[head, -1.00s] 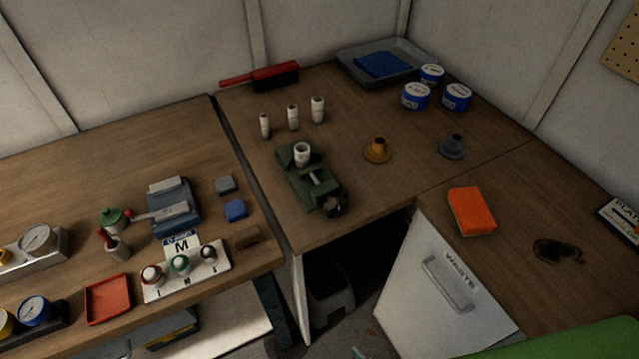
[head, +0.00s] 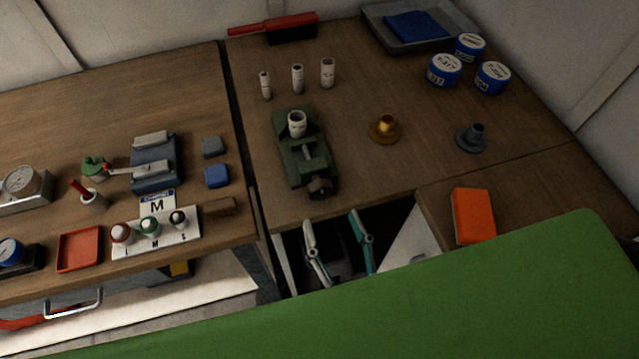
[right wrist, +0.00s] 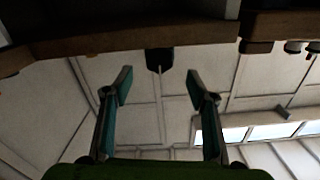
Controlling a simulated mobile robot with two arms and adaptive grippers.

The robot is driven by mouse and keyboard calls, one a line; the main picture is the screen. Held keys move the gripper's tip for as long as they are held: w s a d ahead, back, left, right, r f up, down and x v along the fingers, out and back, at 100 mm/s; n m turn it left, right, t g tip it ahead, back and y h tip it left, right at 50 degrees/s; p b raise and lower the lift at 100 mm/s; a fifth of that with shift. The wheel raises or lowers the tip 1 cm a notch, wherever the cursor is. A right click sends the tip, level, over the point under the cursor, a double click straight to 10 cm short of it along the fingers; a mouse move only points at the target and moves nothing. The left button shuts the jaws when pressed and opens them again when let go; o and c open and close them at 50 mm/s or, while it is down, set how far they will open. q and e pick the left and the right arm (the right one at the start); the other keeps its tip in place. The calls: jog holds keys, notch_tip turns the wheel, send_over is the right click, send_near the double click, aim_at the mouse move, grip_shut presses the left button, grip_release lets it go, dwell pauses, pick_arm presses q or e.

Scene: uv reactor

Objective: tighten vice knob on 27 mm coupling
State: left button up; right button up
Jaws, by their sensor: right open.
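The green vice (head: 290,165) stands near the front edge of the middle table. A white coupling (head: 297,124) stands upright in its jaws. The dark vice knob (head: 320,187) is at its front end, facing me. My right gripper (head: 331,218) is open and empty, just in front of the table edge, with its fingers pointing toward the knob. In the right wrist view, which looks upside down, a dark shape that appears to be the knob (right wrist: 160,60) lies beyond and between the open fingertips (right wrist: 160,73), apart from them. My left gripper is not seen.
Several white couplings (head: 298,78) stand behind the vice. A brass flanged part (head: 385,129) and a grey one (head: 472,138) are to its right. An orange block (head: 474,215) lies front right.

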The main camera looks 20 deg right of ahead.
aim_at(322, 195)
jog(key=w+p, duration=0.1)
jog(key=w, duration=0.6)
jog(key=shift+w+a+r+p, duration=0.1)
jog(key=shift+w+p, duration=0.2)
jog(key=shift+w, duration=0.5)
jog(key=c, duration=1.1)
